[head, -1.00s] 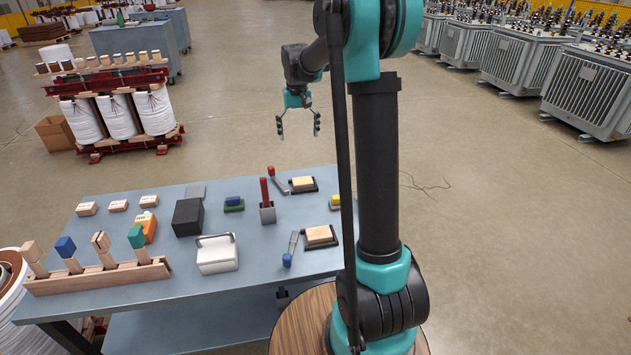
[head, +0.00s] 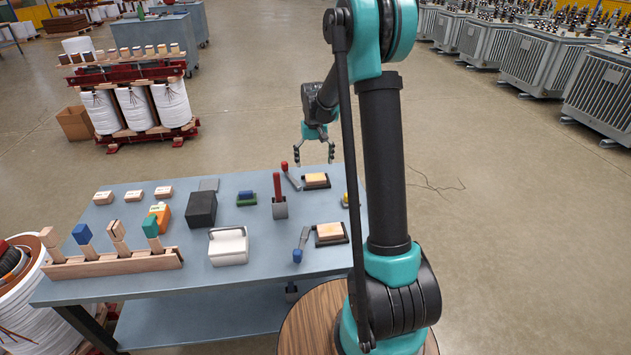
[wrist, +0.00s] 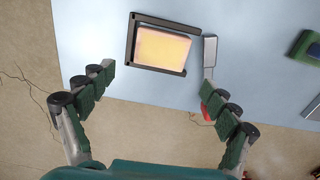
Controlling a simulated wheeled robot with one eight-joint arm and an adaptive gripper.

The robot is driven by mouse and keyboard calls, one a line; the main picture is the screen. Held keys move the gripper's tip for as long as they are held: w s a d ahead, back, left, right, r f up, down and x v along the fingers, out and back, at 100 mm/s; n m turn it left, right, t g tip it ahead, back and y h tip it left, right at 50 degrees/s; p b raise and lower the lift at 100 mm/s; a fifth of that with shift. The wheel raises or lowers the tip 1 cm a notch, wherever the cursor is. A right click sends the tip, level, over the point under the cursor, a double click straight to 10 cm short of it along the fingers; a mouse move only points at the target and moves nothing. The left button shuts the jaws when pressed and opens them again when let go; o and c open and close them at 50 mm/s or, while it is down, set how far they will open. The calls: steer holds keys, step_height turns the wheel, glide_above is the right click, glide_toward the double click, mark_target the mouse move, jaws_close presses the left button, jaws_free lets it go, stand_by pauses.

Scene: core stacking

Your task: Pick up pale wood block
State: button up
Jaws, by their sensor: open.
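A pale wood block (head: 316,178) sits in a dark shallow tray (head: 327,187) near the far right edge of the blue-grey table. In the wrist view the block (wrist: 162,50) lies inside the dark frame of its tray (wrist: 131,40), ahead of the fingertips. A second pale block (head: 330,231) sits in a similar tray closer to my base. My gripper (head: 315,158) is open and empty, pointing down just beyond the far tray. In the wrist view my gripper (wrist: 155,82) has its fingers spread to either side, apart from the block.
A red-handled tool (head: 290,178) lies close beside the far tray. A blue-handled tool (head: 301,245) lies by the near tray. A red upright piece (head: 277,187) stands in a grey holder. A black box (head: 201,208) and a white case (head: 228,246) stand further left.

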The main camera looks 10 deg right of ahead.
mark_target(315, 174)
steer(key=shift+f, duration=2.4)
steer(key=shift+c, duration=0.6)
steer(key=c, duration=1.2)
steer(key=shift+o, duration=0.2)
steer(key=shift+r, duration=0.1)
